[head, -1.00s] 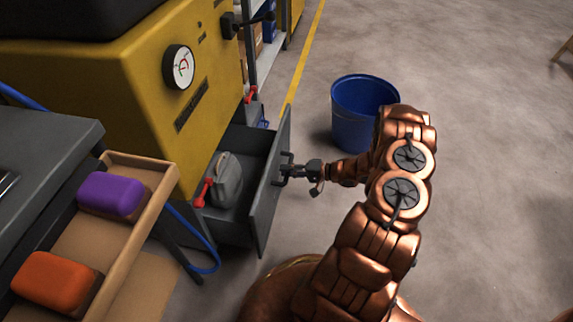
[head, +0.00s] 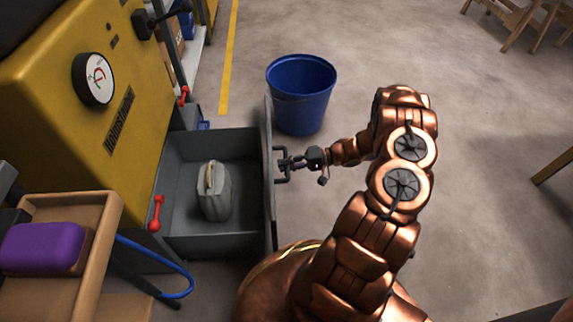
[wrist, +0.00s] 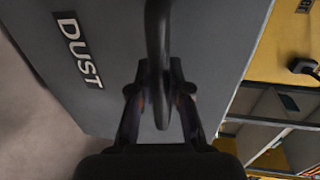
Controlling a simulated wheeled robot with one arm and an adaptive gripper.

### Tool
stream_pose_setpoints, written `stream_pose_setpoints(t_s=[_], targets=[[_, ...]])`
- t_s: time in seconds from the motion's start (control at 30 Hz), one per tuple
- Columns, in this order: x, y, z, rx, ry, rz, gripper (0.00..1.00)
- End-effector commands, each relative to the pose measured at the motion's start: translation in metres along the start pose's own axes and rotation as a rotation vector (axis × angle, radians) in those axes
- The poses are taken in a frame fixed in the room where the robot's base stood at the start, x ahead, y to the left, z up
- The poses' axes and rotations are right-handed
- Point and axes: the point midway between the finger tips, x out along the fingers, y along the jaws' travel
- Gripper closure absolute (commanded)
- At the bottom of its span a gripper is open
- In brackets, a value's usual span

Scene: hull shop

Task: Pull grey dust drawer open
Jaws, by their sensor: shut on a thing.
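The grey dust drawer (head: 184,243) stands well out of the yellow machine (head: 120,95) in the head view. A grey container with a pale handle (head: 214,191) stands inside it. My gripper (head: 292,162) is at the drawer's front, shut on the black bar handle (head: 281,177). In the wrist view the handle (wrist: 158,60) runs down between the two fingers of my gripper (wrist: 160,100). The drawer front (wrist: 105,50) fills much of that view and bears the label "DUST" (wrist: 78,50).
A blue bucket (head: 301,95) stands on the floor just beyond the drawer front. The floor to the right is mostly clear.

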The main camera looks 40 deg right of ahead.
Motion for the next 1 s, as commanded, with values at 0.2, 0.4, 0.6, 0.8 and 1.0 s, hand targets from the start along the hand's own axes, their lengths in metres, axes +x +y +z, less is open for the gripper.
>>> stream_pose_setpoints(t_s=[0.2,0.4,0.6,0.8,1.0], targets=[[0.0,0.0,0.002,0.002,-0.004,-0.001,1.0],[-0.001,0.0,0.001,0.002,-0.001,-0.001,0.66],[-0.001,0.0,0.001,0.001,0.0,-0.001,0.57],[-0.002,0.0,0.0,0.001,0.002,0.0,0.57],[-0.019,0.001,-0.001,-0.001,0.006,0.001,0.57]])
